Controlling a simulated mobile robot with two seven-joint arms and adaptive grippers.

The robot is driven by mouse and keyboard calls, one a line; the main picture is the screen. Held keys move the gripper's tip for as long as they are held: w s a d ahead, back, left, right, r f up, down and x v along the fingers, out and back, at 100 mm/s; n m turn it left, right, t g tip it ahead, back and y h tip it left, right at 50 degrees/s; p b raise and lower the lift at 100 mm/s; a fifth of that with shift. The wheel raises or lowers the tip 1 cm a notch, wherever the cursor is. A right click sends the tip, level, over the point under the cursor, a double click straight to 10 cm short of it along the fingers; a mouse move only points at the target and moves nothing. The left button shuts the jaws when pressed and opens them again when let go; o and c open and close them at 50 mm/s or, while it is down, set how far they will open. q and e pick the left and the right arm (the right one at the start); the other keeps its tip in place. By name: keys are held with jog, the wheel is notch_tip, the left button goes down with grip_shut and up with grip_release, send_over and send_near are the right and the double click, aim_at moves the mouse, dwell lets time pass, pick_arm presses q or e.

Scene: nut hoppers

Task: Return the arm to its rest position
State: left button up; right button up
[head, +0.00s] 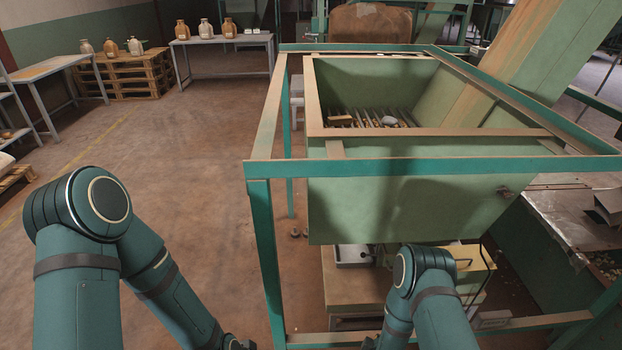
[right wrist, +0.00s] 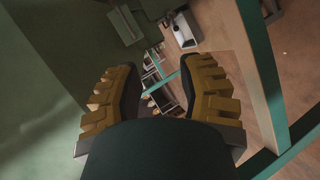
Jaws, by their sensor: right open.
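My right gripper (right wrist: 158,82) shows in the right wrist view with its two yellow ribbed fingers spread apart and nothing between them. In the head view my right arm (head: 425,285) is bent in front of the green hopper (head: 400,190), with its elbow below the hopper's front wall; its gripper is below the picture edge. My left arm (head: 85,240) is bent at the left, its forearm pointing down and right to the bottom edge. The left gripper's fingers do not show.
A green frame (head: 265,250) with upright posts and rails surrounds the hopper. Inside the hopper are a grate (head: 370,117) and a few loose pieces. A metal bench (head: 575,215) is at the right. Open floor (head: 190,150) lies at left.

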jog(key=s+a+r+m+g+y, duration=0.4)
jog(key=s+a+r+m+g, duration=0.1)
jog(key=s, duration=0.3)
jog(key=s+a+r+m+g+y, duration=0.4)
jog(key=s+a+r+m+g, duration=0.1)
jog(key=s+m, duration=0.3)
jog(key=shift+a+r+g, duration=0.3)
jog(key=shift+a+r, duration=0.35)
jog(key=shift+r, duration=0.25)
